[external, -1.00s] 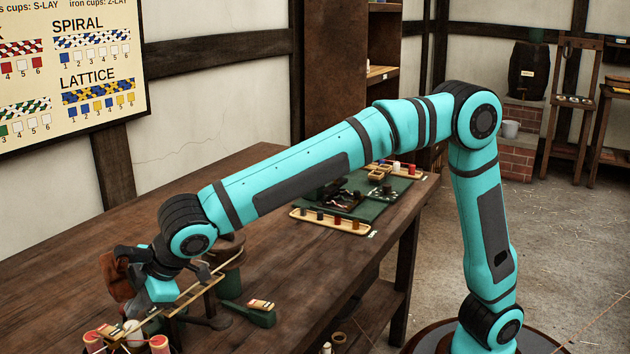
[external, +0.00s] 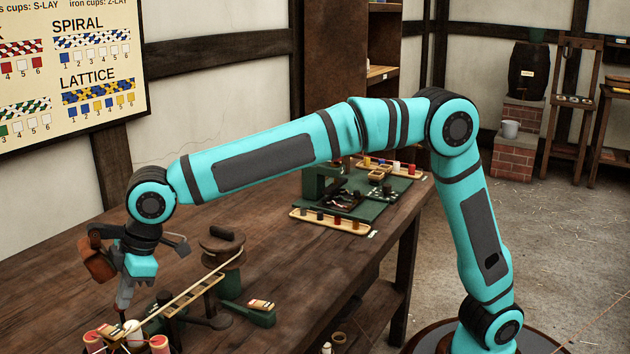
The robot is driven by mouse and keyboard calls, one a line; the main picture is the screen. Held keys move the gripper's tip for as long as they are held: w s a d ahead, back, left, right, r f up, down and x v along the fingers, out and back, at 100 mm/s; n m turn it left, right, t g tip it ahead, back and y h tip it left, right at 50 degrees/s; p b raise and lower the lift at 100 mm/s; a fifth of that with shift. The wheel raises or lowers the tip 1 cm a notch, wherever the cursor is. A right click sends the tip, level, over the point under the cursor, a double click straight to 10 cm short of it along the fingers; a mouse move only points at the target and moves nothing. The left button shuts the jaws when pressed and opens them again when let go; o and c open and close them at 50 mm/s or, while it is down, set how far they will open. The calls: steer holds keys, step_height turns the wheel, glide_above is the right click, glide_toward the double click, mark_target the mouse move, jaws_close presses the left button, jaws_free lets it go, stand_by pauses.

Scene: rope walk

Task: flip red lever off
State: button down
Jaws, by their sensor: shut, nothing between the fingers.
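My gripper (external: 122,304) is at the lower left of the external view, over the near left part of the bench. It points down and its fingers are together, with nothing seen between them. Its tips are just above or behind a cluster of red-topped spools (external: 158,343) and a pale rounded piece (external: 133,328); I cannot tell whether they touch. I cannot make out a red lever. A green block with a small red-and-white piece (external: 262,304) lies to the right of the gripper.
A long wooden bar (external: 200,287) slants up right of my gripper to a round wooden stand (external: 222,250). Farther along the bench (external: 330,262) are a green machine (external: 322,180) and a tray of spools (external: 330,220). Bare bench lies between.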

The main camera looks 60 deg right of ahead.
steer(key=w+g, duration=0.2)
steer(key=shift+w+r+g, duration=0.15)
steer(key=shift+w+g, duration=0.15)
steer(key=shift+w, duration=0.5)
steer(key=shift+r, duration=0.1)
steer(key=v, duration=1)
steer(key=shift+w, duration=0.35)
